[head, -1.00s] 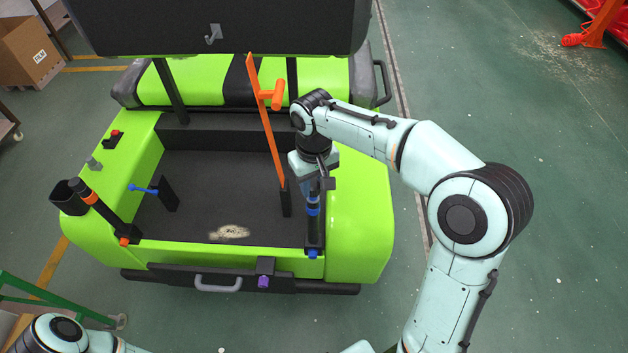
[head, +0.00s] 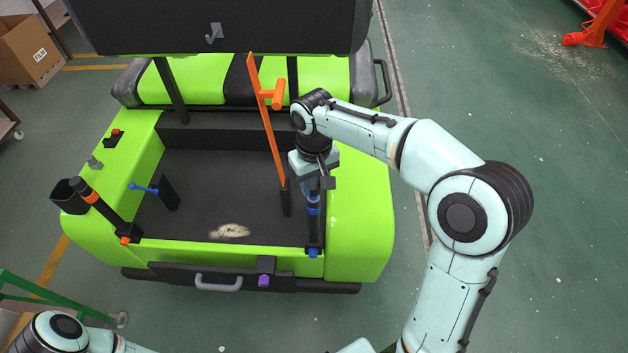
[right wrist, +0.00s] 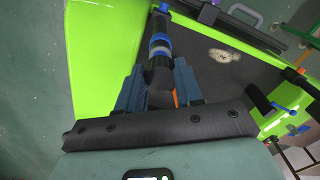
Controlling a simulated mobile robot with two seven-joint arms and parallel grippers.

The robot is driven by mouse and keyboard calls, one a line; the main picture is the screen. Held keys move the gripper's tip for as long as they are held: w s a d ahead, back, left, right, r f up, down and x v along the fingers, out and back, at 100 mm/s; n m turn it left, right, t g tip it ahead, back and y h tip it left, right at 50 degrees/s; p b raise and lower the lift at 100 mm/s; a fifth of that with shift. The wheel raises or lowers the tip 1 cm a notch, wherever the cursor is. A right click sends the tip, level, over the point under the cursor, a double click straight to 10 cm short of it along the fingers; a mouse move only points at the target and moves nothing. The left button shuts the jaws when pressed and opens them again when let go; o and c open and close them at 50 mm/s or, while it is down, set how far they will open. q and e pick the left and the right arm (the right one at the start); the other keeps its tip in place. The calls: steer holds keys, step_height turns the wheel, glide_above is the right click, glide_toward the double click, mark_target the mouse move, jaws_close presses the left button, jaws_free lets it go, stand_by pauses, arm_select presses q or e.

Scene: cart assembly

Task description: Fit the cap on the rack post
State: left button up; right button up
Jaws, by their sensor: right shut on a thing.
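The rack post (head: 314,229) is a dark post with blue parts at the right front corner of the cart's bed. It also shows in the right wrist view, with blue bands and a grey section (right wrist: 159,44). My right gripper (head: 319,184) is above the post, pointing down. In the right wrist view its blue fingers (right wrist: 157,88) are shut on a dark rounded piece, which looks like the cap (right wrist: 160,73). The cap lines up with the post's upper end; I cannot tell whether it is fully seated. My left gripper is out of view.
The green cart has a dark bed (head: 215,195) with a tall orange bar (head: 268,135) left of my right gripper. A second post with orange bands (head: 100,208) stands at the left corner. A small blue lever (head: 146,189) is inside. A dark panel (head: 260,25) overhangs the back.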

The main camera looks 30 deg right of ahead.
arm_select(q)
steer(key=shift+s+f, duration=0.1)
arm_select(e)
steer(key=shift+f, duration=0.2)
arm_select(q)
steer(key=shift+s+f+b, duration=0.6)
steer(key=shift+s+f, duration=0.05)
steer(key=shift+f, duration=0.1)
arm_select(e)
steer(key=shift+f, duration=1.15)
steer(key=o, duration=1.1)
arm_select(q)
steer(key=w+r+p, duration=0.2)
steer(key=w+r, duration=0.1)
arm_select(e)
step_height(320, 180, up, 13)
steer(key=shift+r, duration=0.2)
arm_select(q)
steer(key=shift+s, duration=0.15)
